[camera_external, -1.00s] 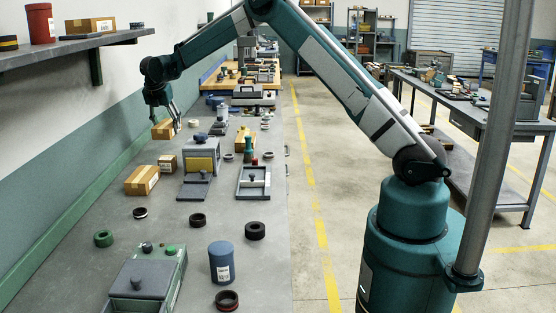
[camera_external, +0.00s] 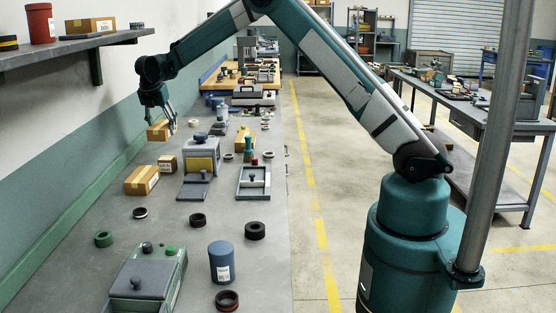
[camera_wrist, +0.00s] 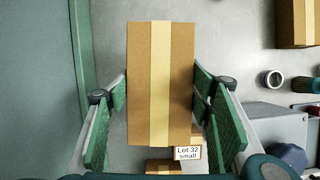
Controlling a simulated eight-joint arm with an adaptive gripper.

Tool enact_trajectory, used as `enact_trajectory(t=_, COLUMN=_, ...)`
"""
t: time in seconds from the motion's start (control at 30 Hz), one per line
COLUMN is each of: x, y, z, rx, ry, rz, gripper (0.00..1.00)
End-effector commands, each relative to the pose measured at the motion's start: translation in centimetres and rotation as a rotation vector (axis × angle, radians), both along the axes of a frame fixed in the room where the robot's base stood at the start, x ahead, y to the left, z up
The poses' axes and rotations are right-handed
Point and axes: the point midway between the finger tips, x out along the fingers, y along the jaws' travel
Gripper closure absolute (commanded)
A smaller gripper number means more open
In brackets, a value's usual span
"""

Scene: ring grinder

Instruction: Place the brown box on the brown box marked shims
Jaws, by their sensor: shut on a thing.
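My gripper (camera_external: 161,125) is shut on a brown box (camera_external: 157,133) and holds it above the far left of the bench. In the wrist view the held box (camera_wrist: 160,60) fills the middle, with a pale tape strip along it and a green finger on each side. In the external view a larger taped brown box (camera_external: 139,182) and a smaller brown box (camera_external: 167,164) stand on the bench nearer the camera. I cannot read "shims" on any box. In the wrist view a tag "Lot 32 small" (camera_wrist: 187,152) shows below the held box, which partly hides what lies beneath.
A grey cabinet (camera_external: 201,153) with a knob stands right of the small box. A wall shelf (camera_external: 70,45) runs along the left. Rings and a blue canister (camera_external: 222,262) are nearer the camera, with clear bench between them.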

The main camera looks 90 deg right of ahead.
Motion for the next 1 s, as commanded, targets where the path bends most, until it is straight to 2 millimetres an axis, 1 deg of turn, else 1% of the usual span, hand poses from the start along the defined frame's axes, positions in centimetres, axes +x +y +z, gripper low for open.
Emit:
enact_trajectory(t=0.03, x=0.3, y=1.5, z=0.6, rx=0.000, ry=-0.001, rz=0.007, gripper=0.72)
enact_trajectory(t=0.17, x=0.8, y=5.3, z=1.4, rx=-0.001, ry=-0.005, rz=0.016, gripper=0.72)
enact_trajectory(t=0.4, x=1.3, y=12.9, z=2.8, rx=0.000, ry=-0.011, rz=0.040, gripper=0.72)
enact_trajectory(t=0.5, x=1.5, y=15.6, z=3.2, rx=0.000, ry=-0.011, rz=0.049, gripper=0.72)
enact_trajectory(t=0.8, x=1.5, y=22.5, z=4.1, rx=0.000, ry=-0.003, rz=0.078, gripper=0.72)
enact_trajectory(t=1.0, x=1.4, y=25.9, z=4.5, rx=0.000, ry=0.001, rz=0.095, gripper=0.72)
